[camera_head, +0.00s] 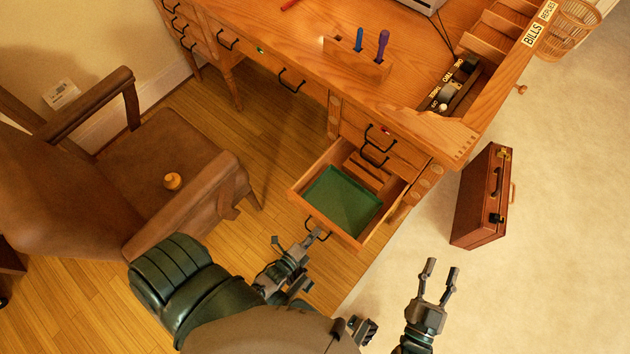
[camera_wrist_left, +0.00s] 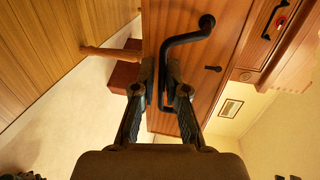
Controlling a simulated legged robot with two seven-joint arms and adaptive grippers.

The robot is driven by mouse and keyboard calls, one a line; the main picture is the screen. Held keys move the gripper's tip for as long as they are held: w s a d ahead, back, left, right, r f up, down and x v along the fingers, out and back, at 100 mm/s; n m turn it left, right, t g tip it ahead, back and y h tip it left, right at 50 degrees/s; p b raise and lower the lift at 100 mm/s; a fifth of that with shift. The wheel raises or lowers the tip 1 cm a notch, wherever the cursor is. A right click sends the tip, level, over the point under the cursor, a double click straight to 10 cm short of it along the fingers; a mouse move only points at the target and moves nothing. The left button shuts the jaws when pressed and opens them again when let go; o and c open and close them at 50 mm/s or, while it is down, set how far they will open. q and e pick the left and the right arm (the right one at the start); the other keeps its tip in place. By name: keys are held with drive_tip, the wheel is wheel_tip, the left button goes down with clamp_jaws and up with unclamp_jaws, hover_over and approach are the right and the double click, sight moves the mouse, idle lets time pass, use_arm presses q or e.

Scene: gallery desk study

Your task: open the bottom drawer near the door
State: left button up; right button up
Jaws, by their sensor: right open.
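The lower drawer (camera_head: 290,187) in the desk's right-hand pedestal is pulled out, with a green-lined bottom. Its dark bar handle (camera_head: 322,229) is on the front, and the left wrist view shows the handle (camera_wrist_left: 185,39) up close. My left gripper (camera_head: 318,236) is at this handle. In the left wrist view its fingers (camera_wrist_left: 161,78) stand close on both sides of the bar, shut on it. My right gripper (camera_head: 440,269) is open and empty, over the pale floor right of the drawer. No door shows.
A red-brown briefcase (camera_head: 482,195) stands on the pale floor at right. The closed drawer (camera_head: 385,145) above has its own handle. Wood floor lies below the open drawer.

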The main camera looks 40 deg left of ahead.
use_arm(q)
drive_tip(key=o, duration=0.3)
drive_tip(key=shift+s+a+f, duration=0.1)
drive_tip(key=shift+f, duration=0.1)
drive_tip(key=shift+r, duration=0.1)
drive_tip(key=s, duration=0.4)
drive_tip(key=s+r, duration=0.1)
drive_tip(key=s, duration=0.2)
drive_tip(key=s+r, duration=0.1)
drive_tip(key=s, duration=0.3)
drive_tip(key=shift+s+a+r, duration=0.15)
drive_tip(key=shift+s+a, duration=0.05)
drive_tip(key=shift+s, duration=0.1)
